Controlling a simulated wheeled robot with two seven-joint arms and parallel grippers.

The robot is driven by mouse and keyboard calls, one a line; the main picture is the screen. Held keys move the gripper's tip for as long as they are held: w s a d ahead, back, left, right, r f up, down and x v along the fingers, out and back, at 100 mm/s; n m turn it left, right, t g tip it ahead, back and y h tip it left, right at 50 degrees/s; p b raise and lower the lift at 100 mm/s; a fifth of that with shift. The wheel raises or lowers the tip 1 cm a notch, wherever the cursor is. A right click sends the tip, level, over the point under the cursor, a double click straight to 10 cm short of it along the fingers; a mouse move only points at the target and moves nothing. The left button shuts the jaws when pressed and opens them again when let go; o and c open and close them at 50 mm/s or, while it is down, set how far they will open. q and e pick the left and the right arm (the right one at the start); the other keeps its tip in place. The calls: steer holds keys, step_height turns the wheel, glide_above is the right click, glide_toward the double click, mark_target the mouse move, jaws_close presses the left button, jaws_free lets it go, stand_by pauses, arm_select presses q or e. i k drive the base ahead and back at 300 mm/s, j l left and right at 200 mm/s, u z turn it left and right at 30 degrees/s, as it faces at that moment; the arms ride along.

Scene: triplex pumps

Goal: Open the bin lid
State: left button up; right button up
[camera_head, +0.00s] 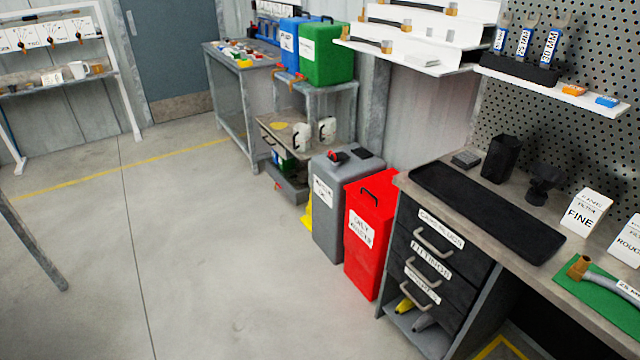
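A red bin (372,240) with a white label stands on the floor against the left side of the workbench. The label's writing is too small to read for certain. A grey container (330,232), also with a white label, stands directly behind and to the left of the red bin. It has a red-and-black fitting (336,157) and a dark patch on top. Neither of my grippers shows in the head view.
A trolley and table stand farther back. The floor (220,260) left of the bins is open.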

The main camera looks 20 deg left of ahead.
mark_target(377, 193)
steer(key=u, duration=0.25)
steer(key=i+j+z, duration=0.1)
steer(key=z, duration=0.4)
steer(key=i+j+z, duration=0.4)
steer(key=j, duration=0.2)
steer(key=j+z, duration=0.15)
steer(key=j, duration=0.15)
steer(key=i+j+z, duration=0.2)
steer(key=j, duration=0.15)
steer(key=k+l, duration=0.05)
steer(key=k, duration=0.05)
